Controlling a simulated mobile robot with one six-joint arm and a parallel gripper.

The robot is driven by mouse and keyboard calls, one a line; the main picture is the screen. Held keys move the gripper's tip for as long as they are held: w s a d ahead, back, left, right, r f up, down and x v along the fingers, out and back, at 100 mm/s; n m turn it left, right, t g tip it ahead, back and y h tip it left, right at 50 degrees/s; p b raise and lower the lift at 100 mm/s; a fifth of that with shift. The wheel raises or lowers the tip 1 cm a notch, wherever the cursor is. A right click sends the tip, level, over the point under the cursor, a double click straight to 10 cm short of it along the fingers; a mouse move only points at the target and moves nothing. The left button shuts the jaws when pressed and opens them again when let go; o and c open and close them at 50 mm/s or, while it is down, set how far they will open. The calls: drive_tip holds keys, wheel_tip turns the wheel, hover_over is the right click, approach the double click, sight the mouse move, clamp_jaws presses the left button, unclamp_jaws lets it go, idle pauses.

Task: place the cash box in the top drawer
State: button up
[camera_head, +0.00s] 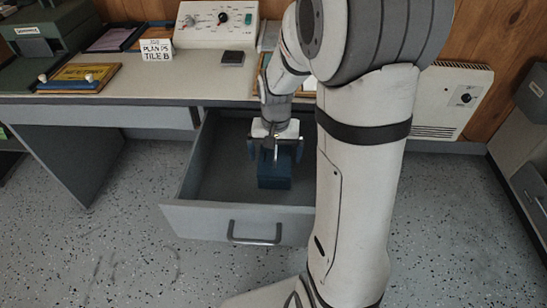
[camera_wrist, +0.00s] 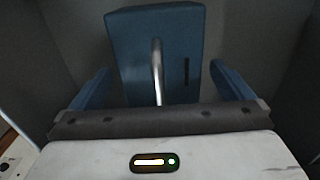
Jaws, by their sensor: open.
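The blue cash box (camera_head: 274,176) sits inside the open top drawer (camera_head: 240,218) of the desk. In the wrist view the cash box (camera_wrist: 180,50) shows its lid with a metal handle and a dark slot. My gripper (camera_head: 275,152) is above the cash box, inside the drawer's opening. In the wrist view my gripper's two blue fingers (camera_wrist: 160,88) stand apart, one on each side of the box, with gaps between. The box's underside is hidden, and part of the drawer's right side is hidden behind my arm.
A white heater (camera_head: 452,100) is on the wall at right. Speckled floor at left front is clear.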

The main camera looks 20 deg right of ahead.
wheel_tip(320, 180, up, 9)
drive_tip(key=shift+f+p, duration=0.2)
drive_tip(key=shift+p, duration=0.95)
drive_tip(key=s+a+r+n, duration=0.1)
drive_tip(key=s+n, duration=0.1)
drive_tip(key=s, duration=0.5)
drive_tip(key=s+a+r+n+t, duration=0.1)
drive_tip(key=s+a+n, duration=0.1)
drive_tip(key=s, duration=0.5)
drive_tip(key=shift+s+a+r, duration=0.25)
drive_tip(key=shift+s+r, duration=0.15)
